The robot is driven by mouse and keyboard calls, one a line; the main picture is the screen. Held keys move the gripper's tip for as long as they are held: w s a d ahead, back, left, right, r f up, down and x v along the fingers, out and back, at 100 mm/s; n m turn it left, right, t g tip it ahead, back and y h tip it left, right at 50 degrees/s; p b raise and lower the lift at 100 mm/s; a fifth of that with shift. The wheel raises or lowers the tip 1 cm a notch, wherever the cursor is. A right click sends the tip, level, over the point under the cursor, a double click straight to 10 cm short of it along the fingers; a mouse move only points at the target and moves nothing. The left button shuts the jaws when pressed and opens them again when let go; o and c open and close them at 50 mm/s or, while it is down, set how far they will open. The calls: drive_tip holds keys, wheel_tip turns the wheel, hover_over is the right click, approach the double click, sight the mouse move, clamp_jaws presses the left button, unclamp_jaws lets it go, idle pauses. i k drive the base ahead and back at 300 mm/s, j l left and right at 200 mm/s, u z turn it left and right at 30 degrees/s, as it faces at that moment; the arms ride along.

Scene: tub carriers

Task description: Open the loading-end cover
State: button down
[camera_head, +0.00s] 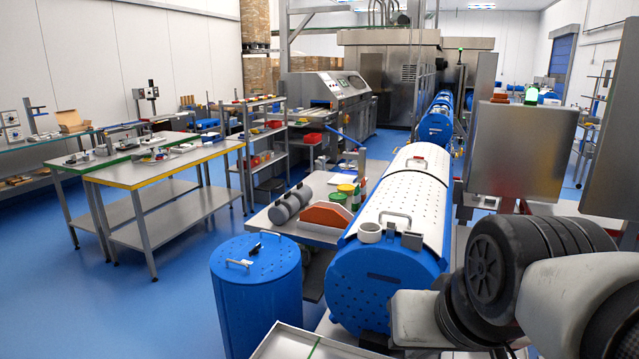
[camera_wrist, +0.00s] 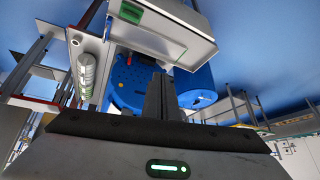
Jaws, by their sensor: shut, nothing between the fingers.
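A long blue drum (camera_head: 375,285) lies on its side in the head view, with white curved covers along its top. The near white cover (camera_head: 405,202) is perforated, lies closed and has a metal handle (camera_head: 395,217) at its near edge. A farther white cover section (camera_head: 425,152) has another handle (camera_head: 416,161). I cannot tell which is the loading-end one. My gripper (camera_wrist: 163,97) is shut and empty in the wrist view, in front of a perforated blue surface (camera_wrist: 128,82). My arm is at the lower right of the head view; the fingertips are hidden there.
A blue barrel (camera_head: 257,300) with a handled lid stands left of the drum. A side table (camera_head: 310,235) holds a grey cylinder (camera_head: 291,203) and an orange piece (camera_head: 325,215). Metal panels (camera_head: 520,150) stand to the right. Blue floor (camera_head: 150,310) is free at left.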

sight(415, 202)
drive_tip(key=i+j+z, duration=0.1)
drive_tip(key=j+z, duration=0.2)
drive_tip(key=j, duration=0.25)
drive_tip(key=j+z, duration=0.3)
drive_tip(key=j, duration=0.25)
drive_tip(key=j+z, duration=0.25)
drive_tip(key=j, duration=0.3)
drive_tip(key=k+j+z, duration=0.1)
drive_tip(key=j+z, duration=0.2)
drive_tip(key=j, duration=0.25)
drive_tip(key=k+j+z, duration=0.15)
drive_tip(key=j+z, duration=0.15)
drive_tip(key=j, duration=0.25)
drive_tip(key=j+z, duration=0.3)
drive_tip(key=j, duration=0.25)
drive_tip(key=k+j+z, duration=0.1)
drive_tip(key=j+z, duration=0.25)
drive_tip(key=j, duration=0.15)
drive_tip(key=i+j+z, duration=0.1)
drive_tip(key=j+z, duration=0.15)
drive_tip(key=j, duration=0.2)
drive_tip(key=j+z, duration=0.3)
drive_tip(key=j, duration=0.15)
